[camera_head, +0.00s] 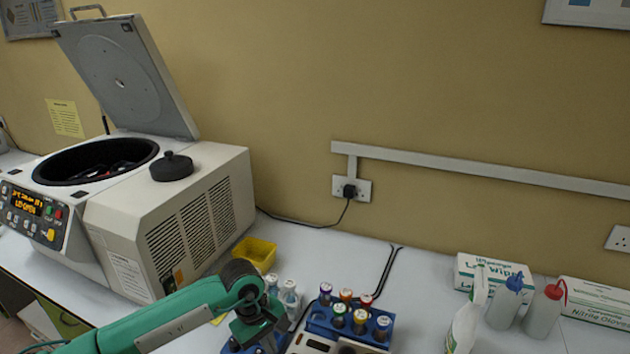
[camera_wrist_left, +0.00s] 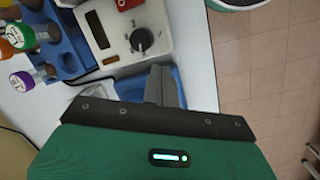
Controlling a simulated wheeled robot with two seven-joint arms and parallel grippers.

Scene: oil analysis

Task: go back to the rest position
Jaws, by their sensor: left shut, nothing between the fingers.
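My left arm comes in from the lower left in the head view, its wrist bent down at the bottom edge; the fingertips there are out of frame. In the left wrist view my left gripper (camera_wrist_left: 165,84) is shut and empty. Its fingers are in front of a white device with a black knob (camera_wrist_left: 141,39) and a blue part beneath. A blue tube rack (camera_head: 347,327) holds several capped tubes; it also shows at the upper left of the wrist view (camera_wrist_left: 66,63). My right gripper is not in view.
A centrifuge (camera_head: 175,225) with its lid (camera_head: 125,75) raised stands at the left, a black round cap (camera_head: 172,166) on top. A yellow tray (camera_head: 255,252) sits beside it. Bottles (camera_head: 543,312) and boxes (camera_head: 597,303) stand at the right. The bench between rack and bottles is largely clear.

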